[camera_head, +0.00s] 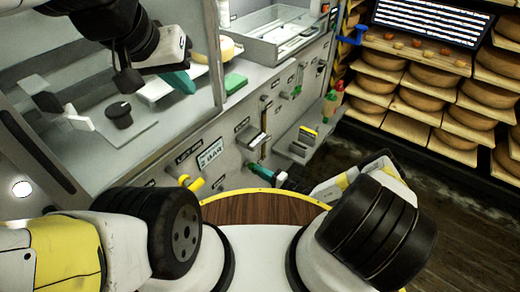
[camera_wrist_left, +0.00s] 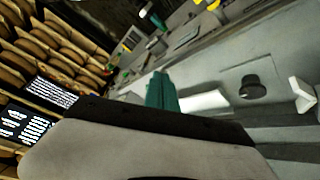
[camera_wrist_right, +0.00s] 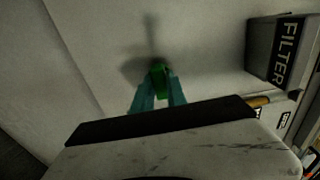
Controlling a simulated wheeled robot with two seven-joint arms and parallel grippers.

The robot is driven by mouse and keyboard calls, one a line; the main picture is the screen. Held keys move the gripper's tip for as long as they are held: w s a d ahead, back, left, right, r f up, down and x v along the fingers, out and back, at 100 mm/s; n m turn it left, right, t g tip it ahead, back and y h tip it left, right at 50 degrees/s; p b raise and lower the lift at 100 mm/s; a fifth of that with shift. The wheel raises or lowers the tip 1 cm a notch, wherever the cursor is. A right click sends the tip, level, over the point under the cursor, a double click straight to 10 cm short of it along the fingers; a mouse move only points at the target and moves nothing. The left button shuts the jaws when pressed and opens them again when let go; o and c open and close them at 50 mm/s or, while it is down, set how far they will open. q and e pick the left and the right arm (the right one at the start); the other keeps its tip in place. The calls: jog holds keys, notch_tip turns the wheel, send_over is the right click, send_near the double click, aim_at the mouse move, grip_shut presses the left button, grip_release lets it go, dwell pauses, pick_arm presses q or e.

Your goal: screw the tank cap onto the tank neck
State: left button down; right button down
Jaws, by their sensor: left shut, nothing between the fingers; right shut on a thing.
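A black, round, cap-like piece (camera_head: 118,115) stands on a grey plate inside the machine, at the left of the head view. It also shows in the left wrist view (camera_wrist_left: 250,88). I cannot tell whether it is the tank cap or the neck. My left gripper (camera_head: 178,82), with teal fingers, is shut and empty, above and right of that piece, apart from it. In the left wrist view its fingers (camera_wrist_left: 161,92) are together. My right gripper (camera_head: 263,172) is low at the machine's front panel. Its fingers are shut on a small green piece (camera_wrist_right: 160,84), close to a grey surface.
A white bracket-like piece (camera_wrist_left: 302,92) is beside the black piece. A green block (camera_head: 235,83) lies on the ledge. A yellow-handled valve (camera_head: 191,182) and several levers stick out of the panel. A box marked FILTER (camera_wrist_right: 283,50) is right of my right gripper. Cheese shelves (camera_head: 430,90) stand behind.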

jog(key=shift+x, duration=1.05)
jog(key=c, duration=1.3)
grip_release()
jog(key=shift+o, duration=0.2)
jog(key=shift+s+d, duration=0.1)
jog(key=v, duration=0.7)
jog(key=shift+d, duration=0.25)
jog(key=shift+s, duration=0.15)
